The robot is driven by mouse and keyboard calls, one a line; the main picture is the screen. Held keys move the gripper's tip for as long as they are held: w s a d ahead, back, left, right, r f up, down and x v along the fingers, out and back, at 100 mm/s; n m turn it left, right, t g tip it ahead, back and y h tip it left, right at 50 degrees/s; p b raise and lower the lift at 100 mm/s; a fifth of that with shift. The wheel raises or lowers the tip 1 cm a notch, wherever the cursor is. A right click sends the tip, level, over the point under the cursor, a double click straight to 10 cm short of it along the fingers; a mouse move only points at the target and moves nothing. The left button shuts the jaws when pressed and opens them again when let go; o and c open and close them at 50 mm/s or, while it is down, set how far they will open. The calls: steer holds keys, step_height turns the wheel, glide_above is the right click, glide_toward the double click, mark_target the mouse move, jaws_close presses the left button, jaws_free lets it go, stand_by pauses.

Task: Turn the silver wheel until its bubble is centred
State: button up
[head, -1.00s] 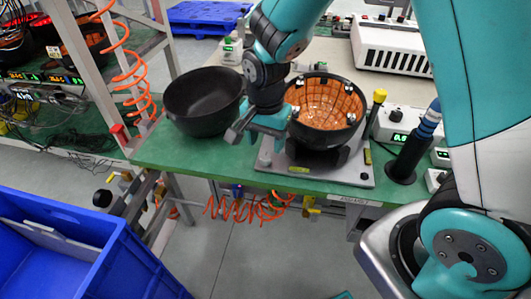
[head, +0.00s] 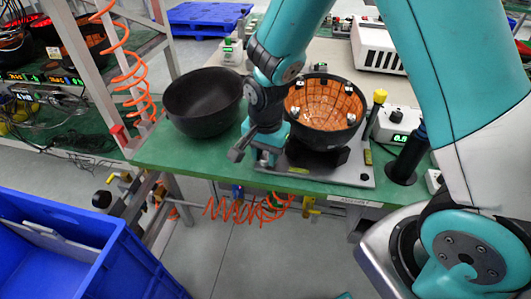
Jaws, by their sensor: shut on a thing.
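The levelling stand is a grey plate (head: 330,177) on the green bench, with a dark bowl (head: 318,137) lined in orange on it. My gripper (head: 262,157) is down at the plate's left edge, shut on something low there. The silver wheel cannot be made out; my gripper and wrist cover that spot. A small yellow-green strip, perhaps a bubble vial (head: 299,169), lies on the plate's front edge. Another yellowish strip (head: 368,157) is on its right edge. Both are too small to read a bubble.
An empty black bowl (head: 203,103) stands left of my gripper. A yellow-topped post (head: 379,97), a meter box (head: 398,125) and a dark cylinder (head: 408,155) stand to the right. A blue crate (head: 75,235) is at the lower left, and orange coiled hoses hang nearby.

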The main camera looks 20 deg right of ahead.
steer(key=shift+n, duration=0.3)
steer(key=n+p, duration=0.1)
steer(key=n, duration=0.3)
steer(key=shift+r+n, duration=0.1)
steer(key=shift+n, duration=0.2)
steer(key=n+p, duration=0.1)
steer(key=n, duration=0.3)
steer(key=n+p, duration=0.1)
steer(key=n, duration=0.4)
steer(key=shift+n, duration=0.4)
steer(key=n+p, duration=0.1)
steer(key=n, duration=0.3)
steer(key=shift+w+a+n, duration=0.1)
steer(key=shift+n, duration=0.3)
steer(key=o, duration=0.9)
steer(key=shift+o, duration=0.2)
